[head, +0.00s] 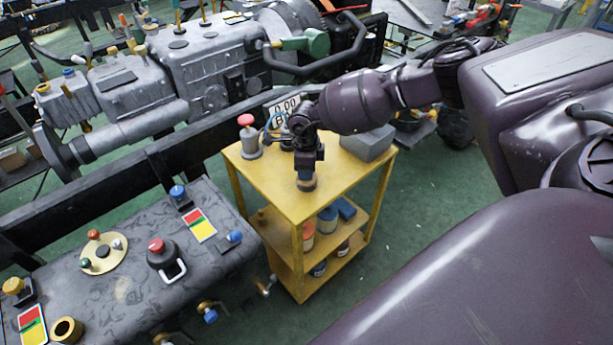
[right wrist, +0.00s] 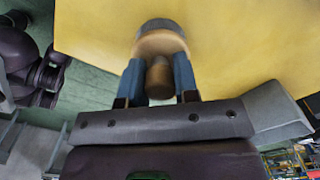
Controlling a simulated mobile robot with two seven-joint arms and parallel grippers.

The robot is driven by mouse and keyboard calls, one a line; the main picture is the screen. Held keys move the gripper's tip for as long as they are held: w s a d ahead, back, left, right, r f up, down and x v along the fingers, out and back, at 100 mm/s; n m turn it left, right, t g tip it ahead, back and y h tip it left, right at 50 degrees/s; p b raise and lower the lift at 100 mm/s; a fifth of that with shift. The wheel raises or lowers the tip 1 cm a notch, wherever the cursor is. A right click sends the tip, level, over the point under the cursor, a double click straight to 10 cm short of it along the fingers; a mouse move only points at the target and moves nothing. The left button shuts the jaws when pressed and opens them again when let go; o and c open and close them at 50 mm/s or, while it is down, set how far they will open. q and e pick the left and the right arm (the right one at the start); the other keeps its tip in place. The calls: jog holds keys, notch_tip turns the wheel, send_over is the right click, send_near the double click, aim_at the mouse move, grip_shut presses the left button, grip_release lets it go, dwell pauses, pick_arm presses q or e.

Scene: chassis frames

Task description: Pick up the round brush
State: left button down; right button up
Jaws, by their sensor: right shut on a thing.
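The round brush (head: 306,183) is at the front part of the yellow cart's top in the head view, under my right gripper (head: 308,172). In the right wrist view the brush (right wrist: 160,42) shows a tan round body with a grey rim and a brown wooden knob. The blue fingers of my right gripper (right wrist: 159,82) stand on both sides of it and are shut on it. I cannot tell whether the brush touches the cart top. My left gripper is not in view.
The yellow cart (head: 270,190) also carries a red-topped grey canister (head: 249,137), a digital display (head: 285,107) and a grey block (head: 368,143). Cans stand on its lower shelves. A dark panel with buttons (head: 130,265) is at the left, and a black rail runs behind.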

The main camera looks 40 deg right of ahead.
notch_tip(320, 180, up, 9)
jog(key=shift+w+r+p, duration=0.1)
jog(key=shift+p, duration=0.9)
notch_tip(320, 180, up, 11)
jog(key=p, duration=0.1)
